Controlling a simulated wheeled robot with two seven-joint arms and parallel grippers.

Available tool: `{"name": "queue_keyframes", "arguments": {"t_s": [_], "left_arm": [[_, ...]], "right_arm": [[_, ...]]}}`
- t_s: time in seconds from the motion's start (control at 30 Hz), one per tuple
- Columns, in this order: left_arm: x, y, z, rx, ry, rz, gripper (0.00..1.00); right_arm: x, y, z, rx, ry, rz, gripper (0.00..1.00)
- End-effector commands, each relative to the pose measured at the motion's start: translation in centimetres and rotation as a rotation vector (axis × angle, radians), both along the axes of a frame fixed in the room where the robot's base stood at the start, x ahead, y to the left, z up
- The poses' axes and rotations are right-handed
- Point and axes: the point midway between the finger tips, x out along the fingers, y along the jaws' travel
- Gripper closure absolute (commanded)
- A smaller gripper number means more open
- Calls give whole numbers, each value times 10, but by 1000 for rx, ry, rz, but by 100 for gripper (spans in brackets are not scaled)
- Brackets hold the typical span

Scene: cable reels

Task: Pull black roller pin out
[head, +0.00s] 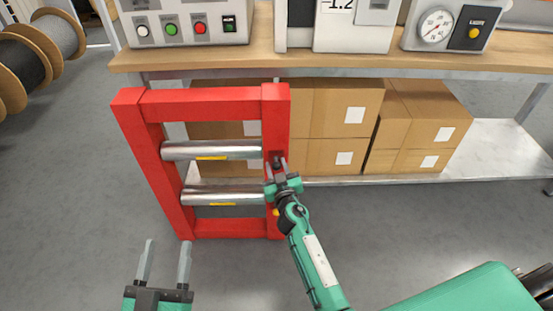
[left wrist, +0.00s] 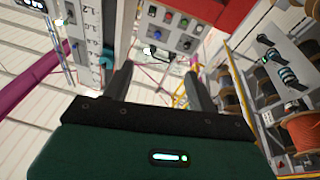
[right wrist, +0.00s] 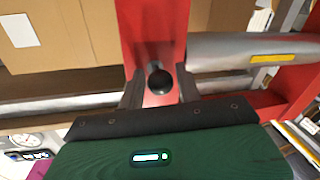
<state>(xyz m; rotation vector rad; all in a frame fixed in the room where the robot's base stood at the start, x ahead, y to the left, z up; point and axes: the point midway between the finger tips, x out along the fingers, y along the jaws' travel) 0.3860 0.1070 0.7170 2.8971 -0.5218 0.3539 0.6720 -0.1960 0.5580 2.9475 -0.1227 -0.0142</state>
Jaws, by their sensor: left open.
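The black roller pin (right wrist: 160,80) has a round knob and sticks out of the right upright of the red frame (head: 277,118). My right gripper (head: 277,165) is at that upright. In the right wrist view its two fingers stand open on either side of the pin, with a gap visible on each side. The frame holds two silver rollers with yellow labels, an upper one (head: 212,150) and a lower one (head: 225,196). My left gripper (head: 167,258) is open and empty, below and in front of the frame.
A workbench (head: 375,59) with control boxes runs behind the frame. Cardboard boxes (head: 335,110) stand on its lower shelf (head: 480,155), close behind the frame. Cable reels (head: 30,55) stand at the far left. The grey floor left of the frame is clear.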

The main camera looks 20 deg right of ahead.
Motion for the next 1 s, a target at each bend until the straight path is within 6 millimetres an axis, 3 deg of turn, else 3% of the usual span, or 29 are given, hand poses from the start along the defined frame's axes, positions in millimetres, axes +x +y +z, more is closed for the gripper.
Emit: {"name": "queue_keyframes", "arguments": {"t_s": [0.33,0.53,0.67,0.8,1.0], "left_arm": [[0,0,0,0,-2,1,42],[0,0,0,0,-1,1,42],[0,0,0,1,0,1,42],[-1,1,1,-6,-22,5,42],[3,6,22,-28,-111,22,42]], "right_arm": [[0,1,0,0,0,0,65],[0,1,0,0,0,0,100],[-1,1,0,0,0,0,100],[-14,6,-2,2,1,1,100],[-32,11,-1,-1,0,1,100]]}}
